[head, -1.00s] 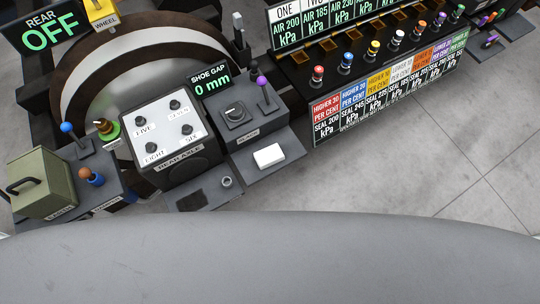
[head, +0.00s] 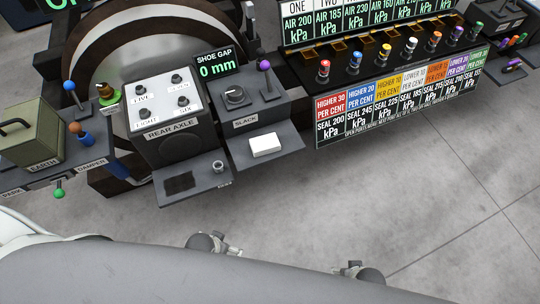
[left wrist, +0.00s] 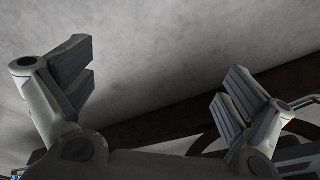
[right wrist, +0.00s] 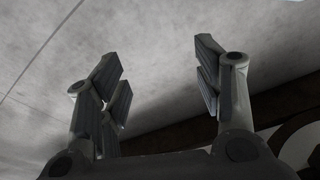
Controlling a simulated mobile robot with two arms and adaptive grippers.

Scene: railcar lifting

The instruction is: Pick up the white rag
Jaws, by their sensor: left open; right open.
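The white rag (head: 266,145) looks like a small flat white folded pad. It lies on the dark grey shelf (head: 285,157) below the SLACK box, in the head view. My left gripper (left wrist: 158,85) is open and empty in the left wrist view, fingers wide apart. My right gripper (right wrist: 160,72) is open and empty in the right wrist view. Neither wrist view shows the rag.
The SLACK box (head: 250,108) with a knob and purple-topped lever stands behind the rag. The REAR AXLE box (head: 172,120) is to its left, with a small metal cup (head: 218,167) on its ledge. A pressure label board (head: 400,95) is to the right. Grey floor (head: 400,190) is open in front.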

